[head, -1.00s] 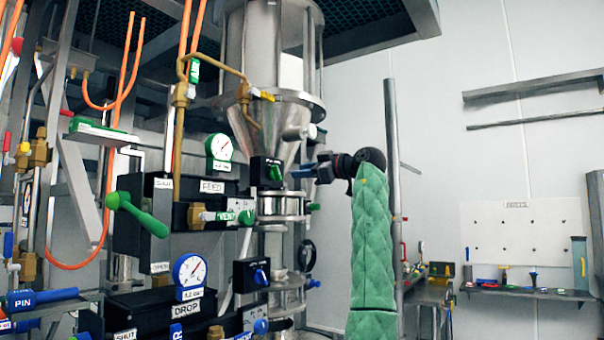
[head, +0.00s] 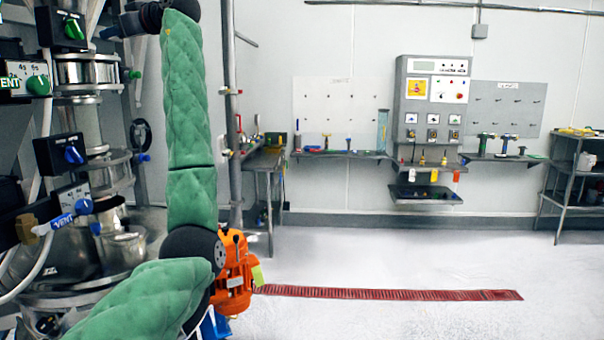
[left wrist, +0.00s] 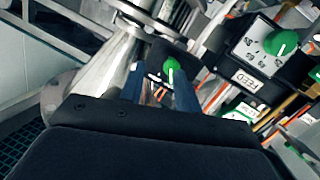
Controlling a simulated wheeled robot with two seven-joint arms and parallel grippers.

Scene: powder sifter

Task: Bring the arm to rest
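My left arm (head: 190,100) is padded in green. My left gripper (head: 108,31) is at the upper left, beside the metal sifter column, pointing left toward a green knob (head: 73,29) on a black box. In the left wrist view its two blue fingers (left wrist: 158,82) stand apart with nothing held. The green knob (left wrist: 172,68) shows beyond and between them; the exact gap is unclear. My right gripper is not in view.
The sifter column (head: 85,130) and a blue VENT handle (head: 75,212) stand at the left. A metal side table (head: 268,165) and a grey control panel (head: 432,100) are along the back wall. A red strip (head: 390,293) lies on the otherwise open white floor.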

